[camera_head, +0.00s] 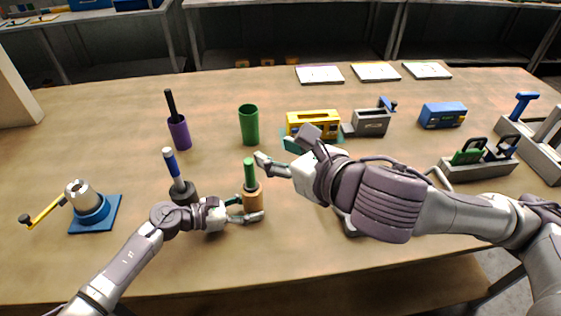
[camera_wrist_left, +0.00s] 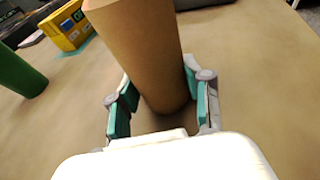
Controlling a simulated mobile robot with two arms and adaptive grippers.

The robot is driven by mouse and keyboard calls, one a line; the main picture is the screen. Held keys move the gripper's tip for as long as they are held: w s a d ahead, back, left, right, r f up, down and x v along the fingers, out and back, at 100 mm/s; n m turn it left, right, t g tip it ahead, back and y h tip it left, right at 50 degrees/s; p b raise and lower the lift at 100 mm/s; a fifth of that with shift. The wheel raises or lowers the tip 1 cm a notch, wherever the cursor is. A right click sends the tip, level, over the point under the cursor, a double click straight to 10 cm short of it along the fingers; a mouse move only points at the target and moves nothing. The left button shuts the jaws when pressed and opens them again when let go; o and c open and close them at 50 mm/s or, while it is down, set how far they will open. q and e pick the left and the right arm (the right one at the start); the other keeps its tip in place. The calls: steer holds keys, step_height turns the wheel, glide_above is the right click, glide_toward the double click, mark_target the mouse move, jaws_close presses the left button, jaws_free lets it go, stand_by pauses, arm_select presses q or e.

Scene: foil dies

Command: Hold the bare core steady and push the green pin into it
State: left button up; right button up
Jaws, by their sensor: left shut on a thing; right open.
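The bare core (camera_head: 253,197), a tan-brown cylinder, stands upright on the table in the middle of the head view. My left gripper (camera_head: 255,208) is shut on its lower part. In the left wrist view the core (camera_wrist_left: 145,45) sits between the teal-padded fingers; its top is cut off. The green pin (camera_head: 249,172) stands upright at the top of the core, its upper part sticking out. How deep it sits cannot be told. My right gripper (camera_head: 273,158) is open, just right of the pin's upper part; whether it touches the pin is unclear.
A green cup (camera_head: 249,125) and a purple cup with a black rod (camera_head: 179,132) stand behind. A blue-handled tool in a dark base (camera_head: 183,193) is close left. A yellow box (camera_head: 313,123) is behind right. Free table lies in front.

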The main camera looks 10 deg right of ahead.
steer(key=shift+r, duration=0.45)
arm_select(q)
steer(key=o, duration=0.9)
steer(key=shift+o, duration=0.2)
